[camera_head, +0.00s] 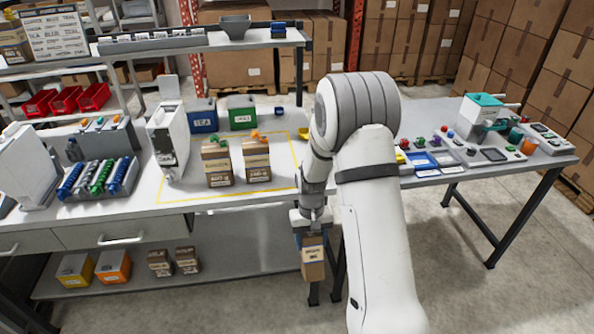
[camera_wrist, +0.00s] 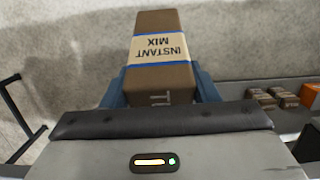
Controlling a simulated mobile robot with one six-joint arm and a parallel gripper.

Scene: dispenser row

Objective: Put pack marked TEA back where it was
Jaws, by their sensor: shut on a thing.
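My gripper (camera_head: 311,226) is shut on a brown pack (camera_head: 313,262) and holds it upright in front of the bench edge, beside the lower shelf. In the wrist view the same pack (camera_wrist: 160,75) has a cream band reading INSTANT MIX, upside down, between the blue fingers. Larger letters near the jaws are partly hidden, so I cannot read a TEA mark on it. Two brown packs, one on the left (camera_head: 217,167) and one on the right (camera_head: 257,161), stand on the bench; their print is too small to read. A blue bin (camera_head: 203,117) marked TEA stands behind them.
The lower shelf (camera_head: 235,262) holds two brown packs (camera_head: 174,262), a yellow bin (camera_head: 76,270) and an orange bin (camera_head: 114,267); its right part is bare. A green bin (camera_head: 241,113) stands beside the blue one. A white dispenser (camera_head: 168,140) is left of the bench packs.

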